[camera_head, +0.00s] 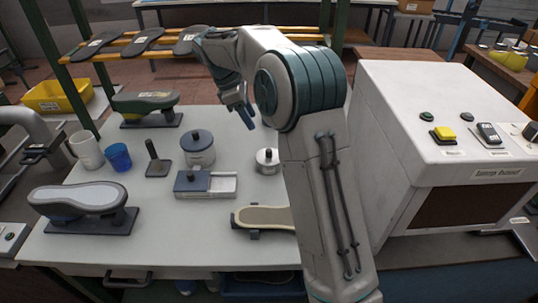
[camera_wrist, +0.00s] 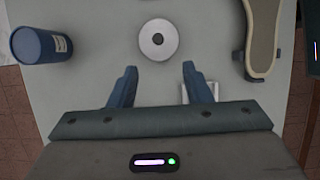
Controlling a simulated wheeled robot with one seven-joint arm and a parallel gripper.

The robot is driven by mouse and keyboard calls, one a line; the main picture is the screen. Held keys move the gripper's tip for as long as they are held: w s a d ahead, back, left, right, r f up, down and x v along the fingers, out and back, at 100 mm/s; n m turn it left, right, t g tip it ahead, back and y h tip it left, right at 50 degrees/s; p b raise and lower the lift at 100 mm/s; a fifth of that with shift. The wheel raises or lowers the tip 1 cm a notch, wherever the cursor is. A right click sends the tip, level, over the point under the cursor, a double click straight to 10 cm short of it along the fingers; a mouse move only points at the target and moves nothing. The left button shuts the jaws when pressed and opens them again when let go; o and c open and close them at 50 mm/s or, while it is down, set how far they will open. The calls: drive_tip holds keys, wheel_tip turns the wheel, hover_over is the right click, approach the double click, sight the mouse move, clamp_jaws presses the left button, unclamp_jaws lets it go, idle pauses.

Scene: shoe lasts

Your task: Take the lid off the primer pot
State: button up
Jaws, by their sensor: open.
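Two lidded pots stand on the table, and I cannot read which is the primer pot. The small steel pot (camera_head: 267,162) has a flat lid with a dark knob. In the wrist view it is a round pale disc (camera_wrist: 158,40) beyond my fingertips, with its lid on. The larger grey pot (camera_head: 199,157) has a blue lid (camera_head: 197,141) with a knob, seated on top. My gripper (camera_head: 245,122) is open and empty, raised above the table behind the pots. In the wrist view its blue fingers (camera_wrist: 158,70) are spread apart, touching nothing.
A blue cylinder (camera_wrist: 40,45) with a label stands near the table edge. A pale sole on a stand (camera_head: 265,217) is in front. A white machine (camera_head: 440,130) stands at right.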

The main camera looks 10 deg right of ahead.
hover_over(268, 150)
drive_tip(key=a, duration=0.2)
wheel_tip(268, 150, down, 8)
drive_tip(key=shift+w+r, duration=0.1)
drive_tip(key=shift+p+x, duration=0.5)
drive_tip(key=shift+x, duration=2.2)
drive_tip(key=shift+w+a, duration=0.15)
clamp_jaws()
